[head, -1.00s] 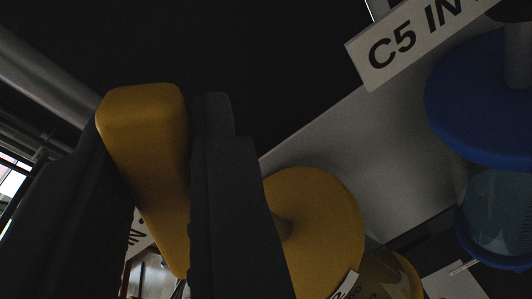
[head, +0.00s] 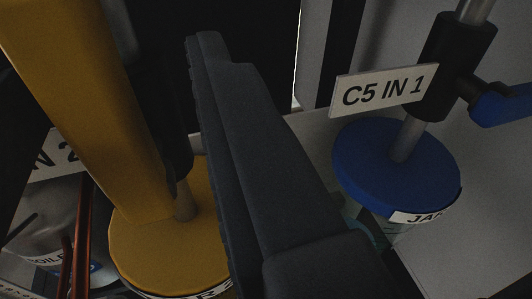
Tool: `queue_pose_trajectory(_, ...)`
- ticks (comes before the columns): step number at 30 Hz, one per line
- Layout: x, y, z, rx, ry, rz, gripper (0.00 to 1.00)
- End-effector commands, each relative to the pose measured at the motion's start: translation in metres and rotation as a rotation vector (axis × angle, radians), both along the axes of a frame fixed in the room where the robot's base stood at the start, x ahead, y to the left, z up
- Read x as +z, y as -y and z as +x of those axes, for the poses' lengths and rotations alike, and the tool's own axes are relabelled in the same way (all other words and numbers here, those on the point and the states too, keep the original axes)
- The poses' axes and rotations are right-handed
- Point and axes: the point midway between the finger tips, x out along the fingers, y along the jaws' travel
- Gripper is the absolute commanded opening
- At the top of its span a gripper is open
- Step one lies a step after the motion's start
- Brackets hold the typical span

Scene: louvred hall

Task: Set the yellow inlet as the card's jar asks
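The yellow lever (head: 85,110) rises large at the left and is cut by the top edge. It stands in front of a dark valve body (head: 165,125) over a round yellow lid (head: 165,250). A white plate (head: 58,160) ending in "N 2" is partly hidden behind the lever. A label on the yellow lid's rim is mostly cut off. One dark finger of my gripper (head: 225,105) shows right of the lever, with a gap between them. The other finger is not clearly visible. No card can be made out.
A blue jar lid (head: 395,165) stands at the right, below a "C5 IN 1" plate (head: 385,92) and a blue lever (head: 502,106). A glass vessel (head: 45,235) labelled "BOILE…" and copper-coloured rods (head: 80,235) are at lower left. Pale surface lies at the right.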

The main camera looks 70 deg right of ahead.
Motion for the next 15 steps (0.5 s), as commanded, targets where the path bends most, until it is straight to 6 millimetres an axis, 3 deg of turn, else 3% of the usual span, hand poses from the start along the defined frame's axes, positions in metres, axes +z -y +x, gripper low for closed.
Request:
queue_pose_trajectory(8,0.005,-0.001,0.0,0.001,0.009,-0.004,0.42)
queue_pose_trajectory(15,0.006,-0.018,-0.012,0.002,0.009,-0.005,0.42)
